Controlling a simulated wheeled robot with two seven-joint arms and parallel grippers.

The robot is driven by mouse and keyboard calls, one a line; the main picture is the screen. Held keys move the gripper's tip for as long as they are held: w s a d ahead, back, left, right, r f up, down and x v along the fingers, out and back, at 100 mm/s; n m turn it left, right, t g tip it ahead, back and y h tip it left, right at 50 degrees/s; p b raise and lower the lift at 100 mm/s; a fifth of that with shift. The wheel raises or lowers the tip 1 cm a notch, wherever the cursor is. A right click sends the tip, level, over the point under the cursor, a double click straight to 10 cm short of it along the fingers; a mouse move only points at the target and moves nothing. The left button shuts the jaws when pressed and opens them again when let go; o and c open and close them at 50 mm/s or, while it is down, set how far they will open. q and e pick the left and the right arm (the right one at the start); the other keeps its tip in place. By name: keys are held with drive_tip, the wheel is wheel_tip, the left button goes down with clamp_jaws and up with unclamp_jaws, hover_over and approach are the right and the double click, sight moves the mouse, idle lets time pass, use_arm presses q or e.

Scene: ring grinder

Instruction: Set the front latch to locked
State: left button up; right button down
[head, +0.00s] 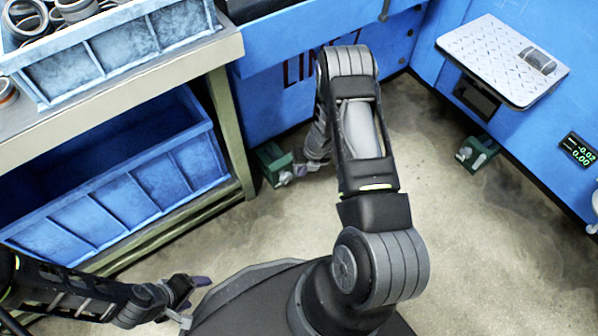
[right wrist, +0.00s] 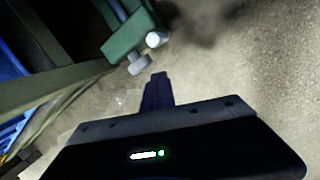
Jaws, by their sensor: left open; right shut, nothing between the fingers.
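Two green latch-like blocks with pale metal knobs sit low at the foot of the blue machine. One green block (head: 272,160) is left of centre, the other (head: 478,152) is at the right; no label shows which is the front latch. In the right wrist view a green block (right wrist: 127,32) with a pale cylinder and a grey knob (right wrist: 138,64) is just beyond my right gripper (right wrist: 157,78). That gripper is shut and empty, its tips apart from the knob in the picture. My left gripper (head: 192,298) is open and empty at the bottom left.
A workbench (head: 233,45) at the left carries a blue bin (head: 130,45) of rings, with a larger blue bin (head: 120,195) below. The blue machine (head: 265,95) stands behind. A plate (head: 490,55) with a grey part juts out at right. The floor (head: 500,250) is clear.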

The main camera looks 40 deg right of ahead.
drive_tip(key=v, duration=0.2)
drive_tip(key=p+v, duration=0.1)
drive_tip(key=v, duration=0.3)
drive_tip(key=shift+w+p, duration=0.3)
drive_tip(key=shift+p, duration=0.1)
